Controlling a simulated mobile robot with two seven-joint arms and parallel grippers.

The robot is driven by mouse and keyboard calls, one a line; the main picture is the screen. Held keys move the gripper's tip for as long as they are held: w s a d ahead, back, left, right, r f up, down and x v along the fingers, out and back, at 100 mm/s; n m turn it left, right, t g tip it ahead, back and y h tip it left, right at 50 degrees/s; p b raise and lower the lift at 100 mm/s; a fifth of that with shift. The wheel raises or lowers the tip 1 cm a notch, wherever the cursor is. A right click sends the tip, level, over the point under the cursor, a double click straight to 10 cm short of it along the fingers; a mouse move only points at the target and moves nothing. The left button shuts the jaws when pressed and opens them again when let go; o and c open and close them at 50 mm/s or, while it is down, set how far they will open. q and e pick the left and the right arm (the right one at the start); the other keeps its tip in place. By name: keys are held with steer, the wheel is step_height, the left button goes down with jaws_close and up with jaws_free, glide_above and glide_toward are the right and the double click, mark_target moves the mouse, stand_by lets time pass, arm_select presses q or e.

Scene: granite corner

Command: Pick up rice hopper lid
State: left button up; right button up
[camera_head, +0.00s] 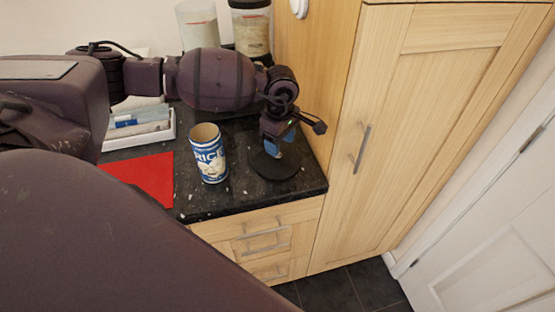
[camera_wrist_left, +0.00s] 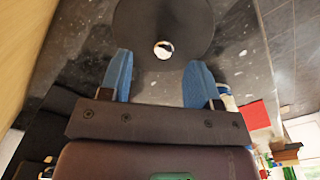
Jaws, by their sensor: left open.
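The rice hopper lid is a dark round disc (camera_head: 277,164) lying flat on the black granite counter near its right front corner. In the left wrist view the lid (camera_wrist_left: 190,25) lies ahead of the fingertips, with a shiny knob (camera_wrist_left: 163,49) on it. My left gripper (camera_head: 273,149) points down at the lid and hides part of it. In the left wrist view its two blue fingers (camera_wrist_left: 158,80) are open, with nothing between them. The blue and white rice canister (camera_head: 209,155) stands upright and open-topped left of the lid. My right gripper is not seen.
A red mat (camera_head: 143,179) lies left of the canister. A white tray (camera_head: 138,139) with packets is behind it. Two clear containers (camera_head: 198,27) (camera_head: 250,30) stand at the back. A tall wooden cupboard (camera_head: 400,110) borders the counter's right side.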

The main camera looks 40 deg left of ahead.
mark_target(278, 159)
arm_select(q)
steer(key=f, duration=0.4)
steer(key=shift+s+a+f+p, duration=0.1)
steer(key=shift+s+f+p, duration=0.1)
steer(key=shift+p, duration=0.15)
steer(key=shift+c, duration=0.3)
steer(key=shift+r, duration=0.15)
steer(key=c, duration=1)
